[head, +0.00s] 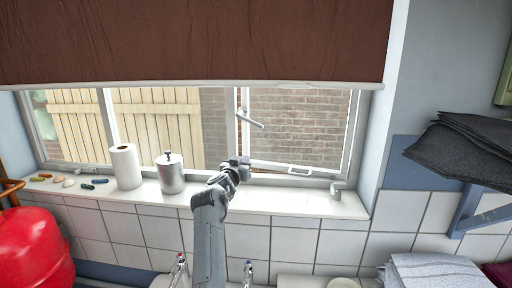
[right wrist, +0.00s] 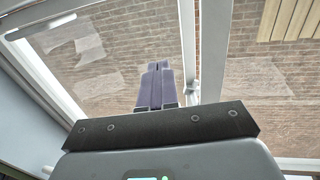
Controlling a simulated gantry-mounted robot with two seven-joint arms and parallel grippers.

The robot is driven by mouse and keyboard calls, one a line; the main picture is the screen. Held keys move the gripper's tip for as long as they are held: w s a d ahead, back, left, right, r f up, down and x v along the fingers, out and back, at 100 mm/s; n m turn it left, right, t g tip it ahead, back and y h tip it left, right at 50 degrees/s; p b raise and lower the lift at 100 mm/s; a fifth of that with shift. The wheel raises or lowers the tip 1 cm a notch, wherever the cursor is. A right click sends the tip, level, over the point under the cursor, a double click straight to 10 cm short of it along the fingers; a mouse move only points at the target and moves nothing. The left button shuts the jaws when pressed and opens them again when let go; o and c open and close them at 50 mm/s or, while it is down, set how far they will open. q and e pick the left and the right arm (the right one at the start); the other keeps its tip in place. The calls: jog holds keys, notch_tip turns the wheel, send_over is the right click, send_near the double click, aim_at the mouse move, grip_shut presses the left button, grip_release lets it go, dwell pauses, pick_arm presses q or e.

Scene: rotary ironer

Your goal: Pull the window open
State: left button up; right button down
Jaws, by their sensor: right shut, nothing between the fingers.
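The window (head: 237,120) has a white frame with brick wall and fence behind it. On its right-hand pane, a light handle (head: 250,121) sits on the left upright, and a stay bar (head: 300,170) lies at the bottom rail. My right gripper (head: 243,161) is at the foot of that upright, below the handle, shut and empty. In the right wrist view its purple-grey fingers (right wrist: 155,68) are together in front of the glass, beside two white uprights (right wrist: 213,55) with a narrow strip of brick between them. I cannot tell whether the fingers touch the frame. My left gripper is out of view.
The sill holds a paper roll (head: 125,167), a metal canister (head: 170,173) and several small coloured items at left. A brown blind (head: 190,40) hangs over the window top. Taps (head: 248,272) stand below. Dark folded cloths (head: 460,145) lie on a right-hand shelf.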

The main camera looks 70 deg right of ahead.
jog(key=p, duration=0.4)
send_near(258, 145)
jog(key=d, duration=0.5)
jog(key=shift+w+r, duration=0.1)
jog(key=shift+r, duration=0.2)
jog(key=shift+w+d+f+p, duration=0.1)
jog(key=shift+d+p, duration=0.35)
jog(key=shift+d, duration=0.45)
jog(key=shift+f, duration=0.1)
